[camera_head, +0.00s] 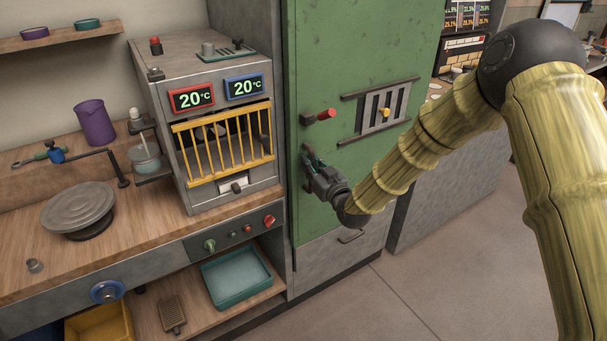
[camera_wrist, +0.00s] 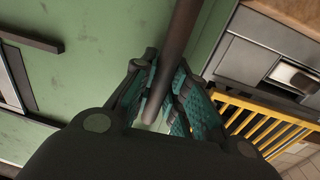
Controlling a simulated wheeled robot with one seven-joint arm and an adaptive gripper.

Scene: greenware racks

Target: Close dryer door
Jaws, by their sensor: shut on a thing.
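The tall green dryer door (camera_head: 355,65) stands upright in its grey cabinet. It looks flush or nearly so with the frame; I cannot tell if a small gap is left. A red-tipped knob (camera_head: 326,115) and a barred vent with a sliding yellow knob are on its face. My gripper (camera_head: 312,165) is at the left edge of the door, shut on the dark bar handle. In the wrist view the handle (camera_wrist: 184,32) runs between the teal finger pads of my gripper (camera_wrist: 160,98). The door's green face (camera_wrist: 95,50) fills the left.
Left of the door is a small kiln box with yellow bars (camera_head: 225,145) and two 20 °C displays. A wooden bench (camera_head: 150,235) holds a banding wheel (camera_head: 78,208) and purple jug (camera_head: 95,122). The floor (camera_head: 440,285) at right is clear.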

